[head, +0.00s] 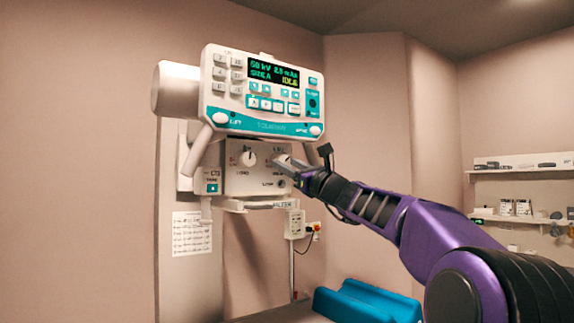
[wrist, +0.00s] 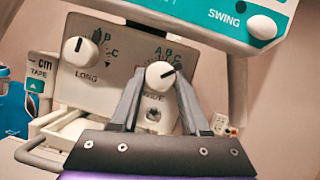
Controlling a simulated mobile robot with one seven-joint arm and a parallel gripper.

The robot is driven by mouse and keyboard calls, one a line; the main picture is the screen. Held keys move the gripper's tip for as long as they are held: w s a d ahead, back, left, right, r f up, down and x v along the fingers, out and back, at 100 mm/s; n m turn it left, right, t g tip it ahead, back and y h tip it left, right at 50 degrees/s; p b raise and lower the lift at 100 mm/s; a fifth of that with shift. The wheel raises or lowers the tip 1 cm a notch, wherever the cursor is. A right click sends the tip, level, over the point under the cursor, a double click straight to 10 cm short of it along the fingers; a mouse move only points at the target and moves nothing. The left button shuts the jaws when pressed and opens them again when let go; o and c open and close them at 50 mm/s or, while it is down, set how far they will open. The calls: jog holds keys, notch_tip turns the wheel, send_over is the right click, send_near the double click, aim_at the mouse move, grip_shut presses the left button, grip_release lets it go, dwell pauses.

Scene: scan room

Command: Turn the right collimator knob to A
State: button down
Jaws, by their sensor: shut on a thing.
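The right collimator knob (wrist: 159,74), round and white, sits on the pale collimator panel (wrist: 125,72) below the letters A, B and C. Its dark pointer mark slants to the right and slightly up, toward the C side. My gripper (wrist: 158,82) has one grey finger on each side of this knob and is shut on it.
The control console (head: 262,95) hangs just above the panel; its screen (head: 273,75) appears to read SIZE A and IDLE. A white SWING knob (wrist: 262,27) is on its lower edge. A tape unit (wrist: 42,86) is at left. A blue cushion (head: 365,302) lies below.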

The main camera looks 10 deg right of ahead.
jog(key=n+g+y, duration=0.1)
jog(key=n, duration=0.2)
jog(key=n+g+p, duration=0.1)
jog(key=n, duration=0.2)
jog(key=n+g+y+p, duration=0.1)
jog(key=n, duration=0.2)
jog(key=shift+w+d+r+y, duration=0.15)
jog(key=shift+r+y, duration=0.15)
jog(key=n+g+p, duration=0.1)
jog(key=n, duration=0.1)
jog(key=n+g+p, duration=0.1)
jog(key=n+p, duration=0.1)
jog(key=n, duration=0.1)
jog(key=shift+r+g, duration=0.1)
jog(key=shift+g, duration=0.2)
jog(key=shift+d+n+g+p, duration=0.1)
jog(key=shift+n+g+p, duration=0.4)
jog(key=shift+n, duration=0.7)
jog(key=shift+c, duration=2)
grip_release()
